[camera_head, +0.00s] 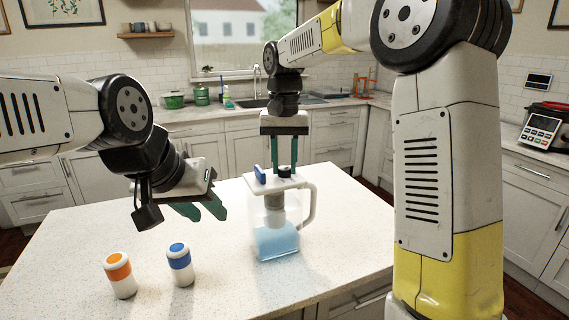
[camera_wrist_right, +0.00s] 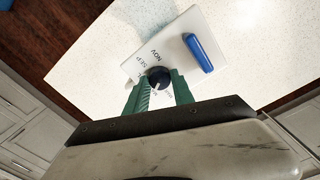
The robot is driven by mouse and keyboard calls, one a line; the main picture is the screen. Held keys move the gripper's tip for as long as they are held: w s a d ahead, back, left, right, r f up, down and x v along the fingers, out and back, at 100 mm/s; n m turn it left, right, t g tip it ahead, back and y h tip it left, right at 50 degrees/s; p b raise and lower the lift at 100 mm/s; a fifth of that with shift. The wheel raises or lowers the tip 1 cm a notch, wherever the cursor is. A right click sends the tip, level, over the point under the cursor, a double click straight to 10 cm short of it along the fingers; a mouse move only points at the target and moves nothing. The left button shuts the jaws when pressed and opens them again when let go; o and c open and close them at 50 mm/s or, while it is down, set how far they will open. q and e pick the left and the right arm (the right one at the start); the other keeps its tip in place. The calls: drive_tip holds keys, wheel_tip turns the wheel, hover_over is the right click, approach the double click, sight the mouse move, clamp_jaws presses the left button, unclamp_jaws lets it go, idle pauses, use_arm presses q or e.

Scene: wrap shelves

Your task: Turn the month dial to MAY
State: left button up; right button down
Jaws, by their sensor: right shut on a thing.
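A clear water pitcher (camera_head: 276,240) with blue-tinted water stands upright on the counter, its handle on the right. Its white lid (camera_head: 262,183) carries a blue flip tab (camera_head: 260,174) and a small black month dial (camera_head: 284,172). My left gripper (camera_head: 203,208) is open and empty, left of the pitcher.
An orange-banded white canister (camera_head: 120,277) and a blue-banded one (camera_head: 180,265) stand on the island counter (camera_head: 70,240), left of the pitcher. The counter is clear around them. The sink and green pots are on the far counter.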

sight(284, 168)
drive_tip(key=shift+m, duration=0.4)
drive_tip(key=c, duration=1.1)
unclamp_jaws()
drive_tip(key=shift+o, duration=0.2)
wheel_tip(284, 168, up, 7)
drive_tip(key=shift+f, duration=0.2)
drive_tip(key=shift+r, duration=0.6)
drive_tip(key=shift+d, duration=0.1)
